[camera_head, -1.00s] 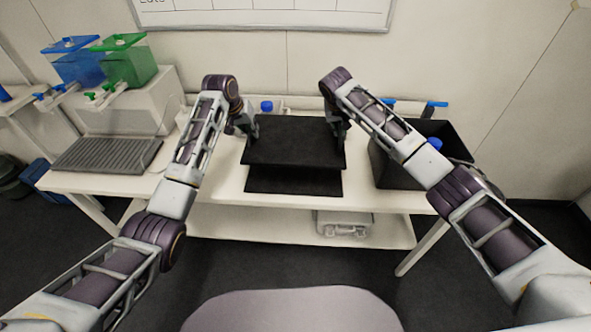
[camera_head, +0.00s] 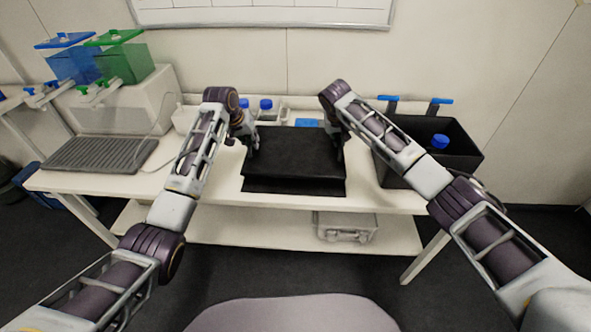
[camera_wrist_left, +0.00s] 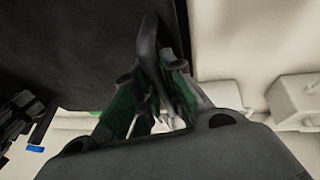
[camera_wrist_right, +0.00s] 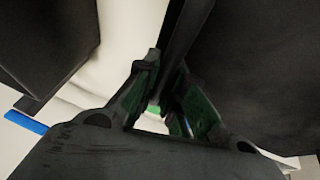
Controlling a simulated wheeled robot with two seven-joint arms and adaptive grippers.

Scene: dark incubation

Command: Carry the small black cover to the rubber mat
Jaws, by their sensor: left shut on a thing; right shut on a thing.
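The small black cover (camera_head: 292,152) is a dark box-like piece held level between my two grippers. It is over the black rubber mat (camera_head: 293,187), whose front strip shows below it on the white table. I cannot tell whether cover and mat touch. My left gripper (camera_head: 250,146) is shut on the cover's left side, and the wall in its fingers shows in the left wrist view (camera_wrist_left: 85,45). My right gripper (camera_head: 338,148) is shut on the right side, with the cover also in the right wrist view (camera_wrist_right: 255,70). The cover hides most of the mat.
A larger black box (camera_head: 395,174) with blue handles and a blue-capped bottle (camera_head: 439,141) stands close right. Blue-capped bottles (camera_head: 266,108) stand behind the cover. A grey ridged tray (camera_head: 98,155) lies left. A grey case (camera_head: 345,226) is on the lower shelf.

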